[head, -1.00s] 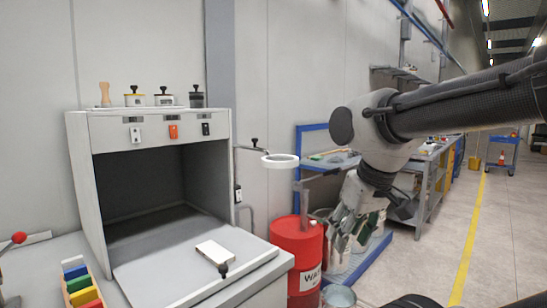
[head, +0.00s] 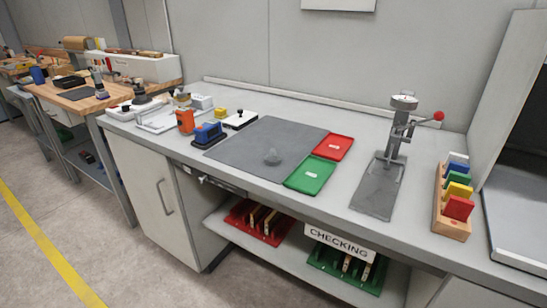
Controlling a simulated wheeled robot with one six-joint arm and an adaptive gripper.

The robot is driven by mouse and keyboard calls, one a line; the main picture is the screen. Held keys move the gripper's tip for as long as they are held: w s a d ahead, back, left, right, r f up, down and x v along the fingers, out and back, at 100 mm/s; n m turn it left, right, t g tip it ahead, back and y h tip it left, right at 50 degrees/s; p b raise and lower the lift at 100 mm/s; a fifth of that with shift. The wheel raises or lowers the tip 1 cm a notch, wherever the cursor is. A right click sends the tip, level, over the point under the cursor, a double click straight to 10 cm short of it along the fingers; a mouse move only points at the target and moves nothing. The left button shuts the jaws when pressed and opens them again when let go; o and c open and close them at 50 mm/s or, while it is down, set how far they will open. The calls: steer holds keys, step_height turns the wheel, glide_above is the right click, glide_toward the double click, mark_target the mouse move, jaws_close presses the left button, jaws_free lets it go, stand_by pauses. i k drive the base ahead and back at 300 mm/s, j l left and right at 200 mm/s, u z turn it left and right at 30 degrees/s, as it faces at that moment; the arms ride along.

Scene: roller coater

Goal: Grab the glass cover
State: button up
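My gripper and arm are not in view now.
A red tray (head: 333,147) touches the mat's right side. A gauge stand (head: 385,165) with a red-knobbed lever and a wooden rack of coloured blocks (head: 455,205) stand farther right. Blue, orange and white devices crowd the left. A shelf below holds trays.

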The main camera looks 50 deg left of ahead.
mark_target(272, 158)
steer(key=u, duration=1.95)
steer(key=i+j+u, duration=0.1)
steer(key=i, duration=0.3)
steer(key=i+j+u, duration=0.1)
steer(key=i, duration=0.25)
